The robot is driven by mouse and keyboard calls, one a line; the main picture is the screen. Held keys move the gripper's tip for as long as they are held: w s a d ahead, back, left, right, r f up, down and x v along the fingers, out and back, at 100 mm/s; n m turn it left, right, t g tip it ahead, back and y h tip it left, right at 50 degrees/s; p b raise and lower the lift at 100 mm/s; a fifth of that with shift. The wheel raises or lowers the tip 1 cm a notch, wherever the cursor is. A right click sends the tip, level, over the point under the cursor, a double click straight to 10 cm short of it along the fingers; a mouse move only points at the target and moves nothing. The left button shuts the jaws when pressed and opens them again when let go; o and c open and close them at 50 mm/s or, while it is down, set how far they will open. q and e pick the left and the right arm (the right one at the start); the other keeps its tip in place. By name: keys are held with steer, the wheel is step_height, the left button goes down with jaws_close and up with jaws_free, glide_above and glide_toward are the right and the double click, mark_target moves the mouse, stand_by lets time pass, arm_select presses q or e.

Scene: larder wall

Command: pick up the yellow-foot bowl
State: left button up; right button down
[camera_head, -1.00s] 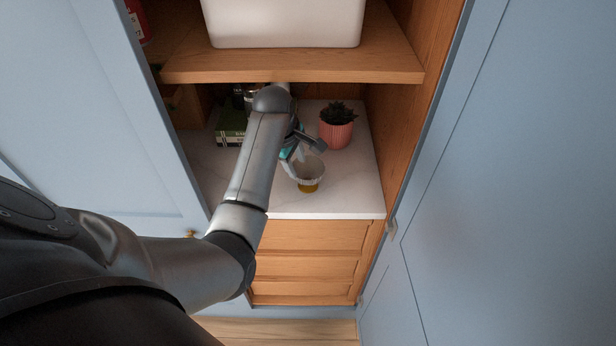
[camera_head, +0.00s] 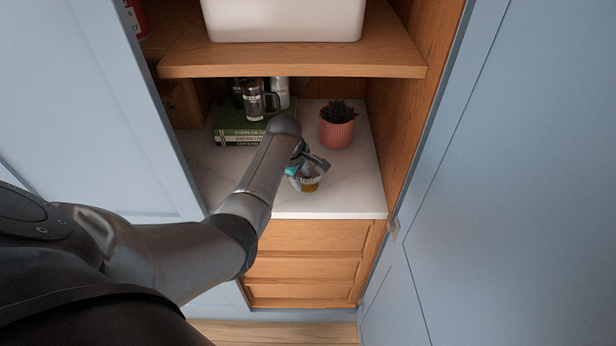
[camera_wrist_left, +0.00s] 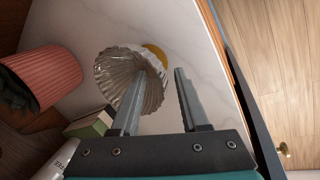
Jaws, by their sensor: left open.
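My left gripper (camera_wrist_left: 155,98) is open there. One finger overlaps the bowl's near rim in the picture; the other is apart on the right. I cannot tell whether the finger touches it. My right gripper is not in view.
A pink pot with a dark plant (camera_head: 337,128) stands behind the bowl. Green books (camera_head: 232,130) bear a glass mug (camera_head: 256,102) at the back left. A wooden shelf (camera_head: 290,66) with a white bin (camera_head: 283,20) hangs above. The counter's right part is clear.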

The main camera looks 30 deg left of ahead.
arm_select(q)
steer(key=shift+w+f, duration=0.15)
steer(key=shift+f, duration=0.35)
steer(key=shift+c, duration=0.2)
jaws_close()
stand_by(1.0)
